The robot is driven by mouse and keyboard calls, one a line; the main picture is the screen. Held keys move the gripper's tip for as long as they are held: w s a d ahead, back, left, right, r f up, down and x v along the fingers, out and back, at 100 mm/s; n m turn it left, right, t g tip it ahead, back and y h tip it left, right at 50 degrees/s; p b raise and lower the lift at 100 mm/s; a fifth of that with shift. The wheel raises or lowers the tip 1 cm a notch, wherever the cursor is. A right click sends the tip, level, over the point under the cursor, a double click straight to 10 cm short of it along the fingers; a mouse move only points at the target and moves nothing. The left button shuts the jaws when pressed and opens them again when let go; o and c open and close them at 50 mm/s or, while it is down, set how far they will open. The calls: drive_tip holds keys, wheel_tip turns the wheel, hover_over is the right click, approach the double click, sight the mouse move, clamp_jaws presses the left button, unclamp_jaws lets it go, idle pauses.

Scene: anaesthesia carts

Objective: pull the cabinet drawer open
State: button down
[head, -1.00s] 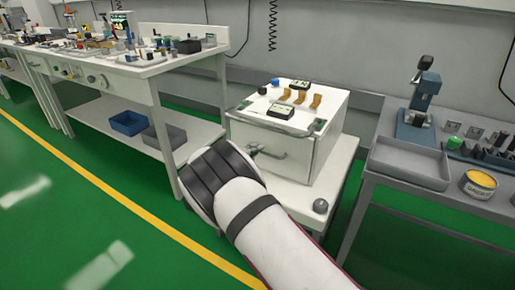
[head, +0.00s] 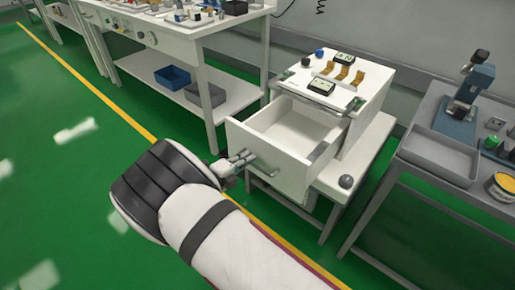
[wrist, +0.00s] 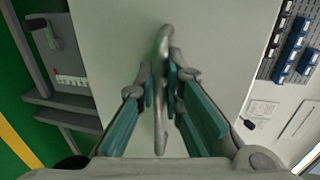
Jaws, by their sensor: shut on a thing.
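The white cabinet (head: 352,80) stands on a low white table. Its drawer (head: 268,160) is pulled well out, and its empty inside shows in the head view. My gripper (head: 247,158) is at the drawer's front, at the handle (head: 262,168). In the wrist view, the fingers of my gripper (wrist: 160,95) are shut on the grey bar handle (wrist: 161,125), one on each side of it. The white drawer front (wrist: 105,45) fills the middle behind them. Part of the handle is hidden by the fingers in the head view.
A long workbench (head: 200,30) with a blue bin (head: 172,77) on its lower shelf stands at the left. A grey bench (head: 440,200) with a tray (head: 440,158) stands at the right. A dark round knob (head: 346,181) sits on the low table. The green floor ahead of the drawer is clear.

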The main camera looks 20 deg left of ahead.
drive_tip(key=shift+s+a, duration=0.2)
drive_tip(key=shift+s, duration=0.5)
drive_tip(key=c, duration=2)
unclamp_jaws()
drive_tip(key=shift+o, duration=0.2)
drive_tip(key=v, duration=1.2)
